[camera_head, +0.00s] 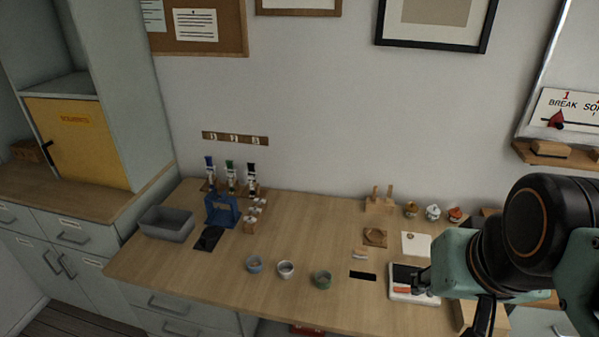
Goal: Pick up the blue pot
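A small blue pot (255,264) stands upright on the wooden table, left of the middle and near the front. It is the leftmost of a row of three small pots. A white pot (286,270) stands just to its right, apart from it, and a green pot (322,280) stands further right. My gripper (424,279) is far to the right of the blue pot, near a white-edged tray. It is small, dark and partly hidden by my arm, so its opening cannot be made out. Nothing touches the blue pot.
A grey bin (168,224), a blue holder (222,211) and a dark mat (209,238) are at the left. Bottles (231,178) stand behind. A black strip (362,276) and the tray (413,297) lie right of the pots. The table's middle behind the pots is clear.

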